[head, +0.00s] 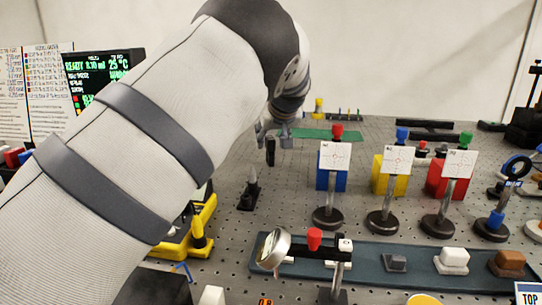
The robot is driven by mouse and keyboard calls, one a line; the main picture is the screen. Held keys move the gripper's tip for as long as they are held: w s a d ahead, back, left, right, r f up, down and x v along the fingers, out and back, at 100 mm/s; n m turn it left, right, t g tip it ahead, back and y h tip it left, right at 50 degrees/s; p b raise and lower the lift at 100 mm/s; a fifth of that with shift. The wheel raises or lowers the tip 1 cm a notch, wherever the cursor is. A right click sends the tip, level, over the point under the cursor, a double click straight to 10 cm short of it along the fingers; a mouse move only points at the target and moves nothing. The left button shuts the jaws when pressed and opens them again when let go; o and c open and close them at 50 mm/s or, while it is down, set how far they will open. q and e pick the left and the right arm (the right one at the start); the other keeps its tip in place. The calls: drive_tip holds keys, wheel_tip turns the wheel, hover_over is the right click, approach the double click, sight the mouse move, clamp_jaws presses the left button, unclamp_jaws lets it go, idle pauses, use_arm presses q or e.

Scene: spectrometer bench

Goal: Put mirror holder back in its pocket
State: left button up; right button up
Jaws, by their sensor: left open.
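My left gripper (272,141) is small and partly hidden behind its own wrist; its dark fingers are open, above and just behind a thin post on a black base (249,194). I see nothing between them. A round, silver-rimmed mirror-like piece (273,248) stands at the near left end of the blue-grey tray (375,252), beside a black bar with a red knob (314,239). It may be the mirror holder, but I cannot tell for sure. My right gripper is not in view.
Three white target cards on posts (333,156) stand behind the tray, with blue, yellow and red blocks behind them. A green mat (320,134) lies further back. A yellow device (190,232) is beside my left arm, which hides much of the left side.

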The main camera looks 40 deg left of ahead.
use_arm(q)
drive_tip(key=shift+x, duration=1.1)
drive_tip(key=shift+r, duration=0.15)
clamp_jaws()
